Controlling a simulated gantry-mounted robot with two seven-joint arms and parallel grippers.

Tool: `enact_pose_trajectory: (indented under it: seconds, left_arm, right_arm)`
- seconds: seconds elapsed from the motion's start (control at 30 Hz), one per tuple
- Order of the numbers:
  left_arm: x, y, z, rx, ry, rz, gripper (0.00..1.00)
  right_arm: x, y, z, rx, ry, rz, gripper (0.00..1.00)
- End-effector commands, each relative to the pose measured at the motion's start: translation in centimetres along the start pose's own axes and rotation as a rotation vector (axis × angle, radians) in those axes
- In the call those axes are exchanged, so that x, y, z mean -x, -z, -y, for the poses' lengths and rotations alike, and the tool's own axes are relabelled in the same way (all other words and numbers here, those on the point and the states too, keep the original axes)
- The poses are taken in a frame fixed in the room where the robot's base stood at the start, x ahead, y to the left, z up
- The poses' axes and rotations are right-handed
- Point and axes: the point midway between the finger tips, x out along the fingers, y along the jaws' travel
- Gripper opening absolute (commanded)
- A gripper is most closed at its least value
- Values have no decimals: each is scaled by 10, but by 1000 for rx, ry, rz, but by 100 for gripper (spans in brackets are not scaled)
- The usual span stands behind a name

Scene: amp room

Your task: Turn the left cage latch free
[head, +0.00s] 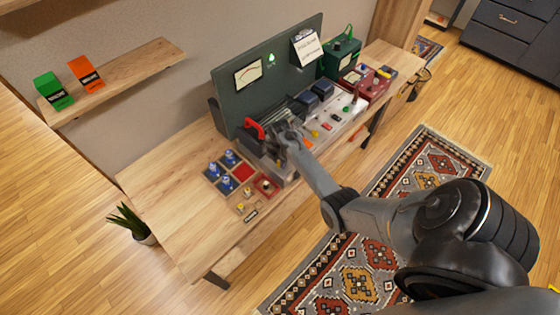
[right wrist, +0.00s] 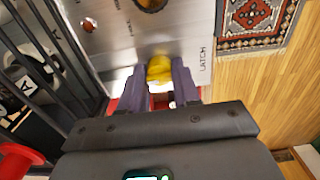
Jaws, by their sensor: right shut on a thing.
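My right gripper (right wrist: 164,82) is shut on a yellow knob (right wrist: 159,68) on a pale metal panel (right wrist: 190,40), with the printed word LATCH beside it. In the head view, this gripper (head: 286,147) is at the left end of the panel on the bench and hides the knob. Dark cage bars (right wrist: 42,55) run along the left of the wrist view; the cage (head: 282,112) is partly hidden by my arm in the head view. My left gripper is not in view.
A red handle (head: 254,129) stands just left of my right gripper. Blue tubes (head: 226,182) sit in a board on the bench (head: 170,195). A green box (head: 343,58) and a red box (head: 372,82) stand at the right. The bench's left end is clear.

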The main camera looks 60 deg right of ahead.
Motion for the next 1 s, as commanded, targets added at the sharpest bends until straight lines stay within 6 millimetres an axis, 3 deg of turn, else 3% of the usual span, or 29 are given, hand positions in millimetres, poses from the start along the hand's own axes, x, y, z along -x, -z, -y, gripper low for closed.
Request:
enact_pose_trajectory:
  seconds: [0.37, 1.0]
  left_arm:
    - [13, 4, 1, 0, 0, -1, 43]
    - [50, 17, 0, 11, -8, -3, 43]
  right_arm:
    - [3, 0, 0, -109, 2, -1, 1]
    - [2, 0, 0, -679, 2, 0, 1]
